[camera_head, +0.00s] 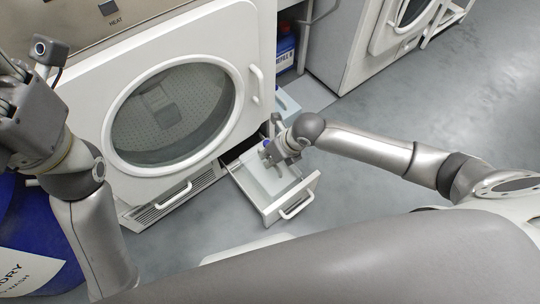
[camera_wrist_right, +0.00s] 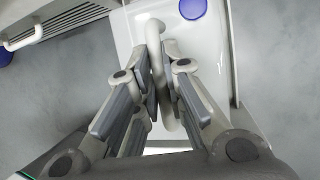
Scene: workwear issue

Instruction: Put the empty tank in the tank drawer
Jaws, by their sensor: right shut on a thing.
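The tank drawer (camera_head: 311,184) is pulled out below the white machine with the round glass door. The pale, whitish tank (camera_head: 262,180) with a blue cap (camera_wrist_right: 193,8) is in the drawer's opening, between its side walls. I cannot tell whether it rests fully on the drawer floor. My right gripper (camera_head: 268,155) is over the tank. In the right wrist view it is shut on the tank's curved white handle (camera_wrist_right: 154,33). My left arm is at the left edge of the head view, away from the drawer; its fingertips are not clearly visible.
The white machine door (camera_head: 245,30) is shut above the drawer. A vent grille (camera_head: 170,205) is left of it. A blue container (camera_head: 285,52) stands in a gap behind. A blue labelled drum (camera_head: 70,262) is at lower left. Floor at right is clear.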

